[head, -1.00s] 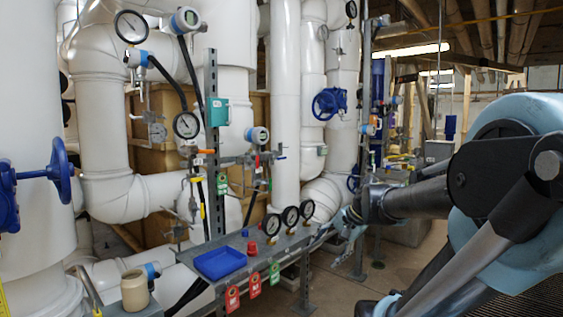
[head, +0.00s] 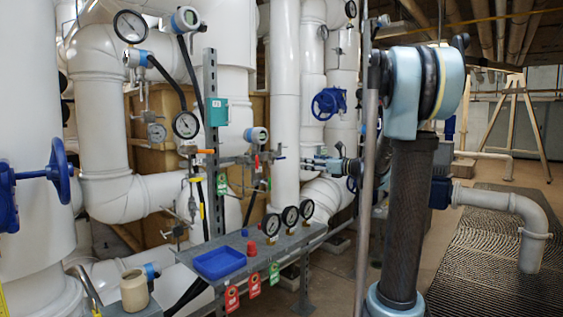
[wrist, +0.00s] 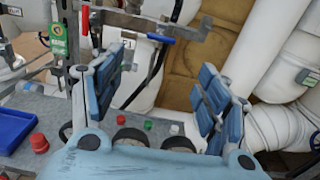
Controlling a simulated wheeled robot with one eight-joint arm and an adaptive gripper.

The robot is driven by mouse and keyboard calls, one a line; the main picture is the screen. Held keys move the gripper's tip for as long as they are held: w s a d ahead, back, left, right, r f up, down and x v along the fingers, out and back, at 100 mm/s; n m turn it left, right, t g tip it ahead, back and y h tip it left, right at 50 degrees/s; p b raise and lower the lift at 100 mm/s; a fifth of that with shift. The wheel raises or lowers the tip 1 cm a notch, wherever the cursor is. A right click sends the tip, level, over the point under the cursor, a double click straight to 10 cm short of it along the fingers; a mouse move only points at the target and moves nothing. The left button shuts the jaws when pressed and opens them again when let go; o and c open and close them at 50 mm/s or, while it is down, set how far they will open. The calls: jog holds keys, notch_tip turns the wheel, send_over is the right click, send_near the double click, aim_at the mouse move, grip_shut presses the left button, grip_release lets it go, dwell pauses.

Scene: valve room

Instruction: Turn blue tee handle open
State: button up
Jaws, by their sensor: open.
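A small blue handle (head: 280,156), which looks like the tee handle, sits at the right end of the thin horizontal pipework above the shelf in the head view. I see no contact with the handle.
A red handle (wrist: 84,14) is left of the blue one. The grey shelf (head: 210,252) below carries a blue tray (head: 220,263), a red knob (head: 271,226) and several gauges (head: 290,216). Large white pipes (head: 285,100) stand behind. Open floor (head: 325,285) lies right of the shelf.

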aim_at(283, 158)
jog(key=x, duration=1.7)
jog(key=shift+w+a+r, duration=0.1)
jog(key=shift+w+r, duration=0.15)
jog(key=c, duration=1.1)
